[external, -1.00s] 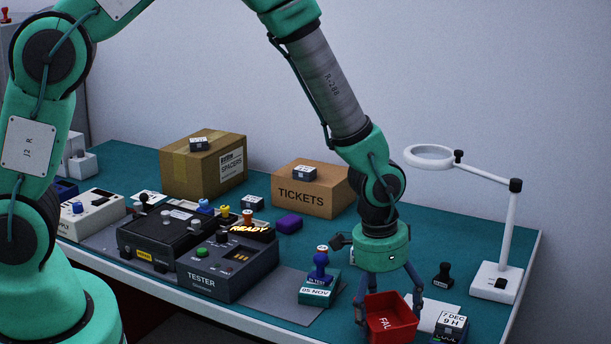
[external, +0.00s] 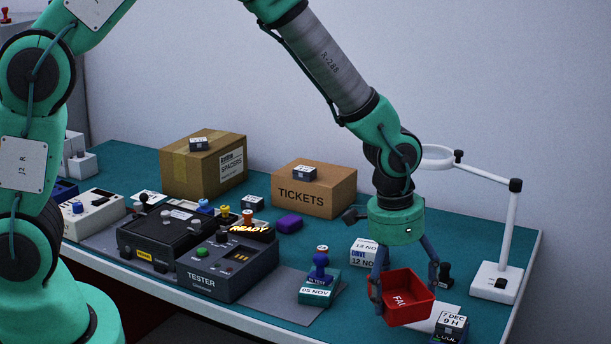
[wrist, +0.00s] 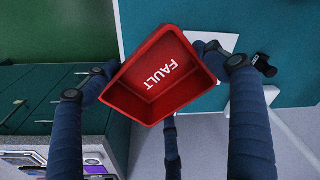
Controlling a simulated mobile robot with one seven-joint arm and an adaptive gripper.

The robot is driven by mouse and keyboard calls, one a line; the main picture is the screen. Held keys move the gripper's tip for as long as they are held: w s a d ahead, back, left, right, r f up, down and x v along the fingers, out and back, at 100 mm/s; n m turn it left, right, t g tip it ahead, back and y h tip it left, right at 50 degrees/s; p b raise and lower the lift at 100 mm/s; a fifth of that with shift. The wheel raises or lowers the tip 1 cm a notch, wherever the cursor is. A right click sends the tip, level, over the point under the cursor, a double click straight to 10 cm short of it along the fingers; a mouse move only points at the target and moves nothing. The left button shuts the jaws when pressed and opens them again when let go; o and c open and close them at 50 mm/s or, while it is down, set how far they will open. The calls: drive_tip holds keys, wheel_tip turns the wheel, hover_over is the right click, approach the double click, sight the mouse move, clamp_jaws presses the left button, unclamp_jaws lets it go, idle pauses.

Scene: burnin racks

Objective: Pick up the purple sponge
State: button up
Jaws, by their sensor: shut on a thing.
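The purple sponge (external: 289,223) lies on the teal bench in front of the tickets box, well left of my gripper in the external view. I cannot make it out in the wrist view. My gripper (external: 405,286) is shut on a red bin (external: 409,306) marked with a fault label and holds it near the front right of the bench. The wrist view shows the empty red bin (wrist: 165,80) between my fingers, tilted in the picture.
The tester (external: 227,269) and a black device (external: 165,239) stand left of centre. The tickets box (external: 318,198) is behind the sponge. A blue stamp (external: 320,265) is left of the bin. A magnifier lamp (external: 508,230) stands at right. Bench around the sponge's right side is clear.

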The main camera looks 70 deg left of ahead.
sight(399, 300)
drive_tip(key=shift+w+r+b, duration=0.25)
drive_tip(key=shift+r+b, duration=0.1)
drive_tip(key=shift+r, duration=0.75)
drive_tip(key=shift+w+r+b, duration=0.2)
drive_tip(key=shift+r+b, duration=0.15)
drive_tip(key=shift+r, duration=0.7)
drive_tip(key=shift+a, duration=0.6)
drive_tip(key=s+a+r+m, duration=0.1)
drive_tip(key=s+a+m, duration=0.2)
drive_tip(key=a, duration=1.1)
drive_tip(key=s+a+r+m, duration=0.2)
drive_tip(key=s+a+m, duration=0.1)
drive_tip(key=a, duration=1)
drive_tip(key=s+a+r+m+p, duration=0.1)
drive_tip(key=s+a, duration=0.4)
drive_tip(key=a, duration=0.9)
drive_tip(key=shift+a+r+m+g+h, duration=0.35)
drive_tip(key=shift+r+m, duration=0.3)
drive_tip(key=shift+m, duration=0.35)
drive_tip(key=shift+s, duration=0.1)
wheel_tip(399, 300, down, 14)
drive_tip(key=shift+f+b, duration=0.1)
drive_tip(key=shift+b, duration=0.8)
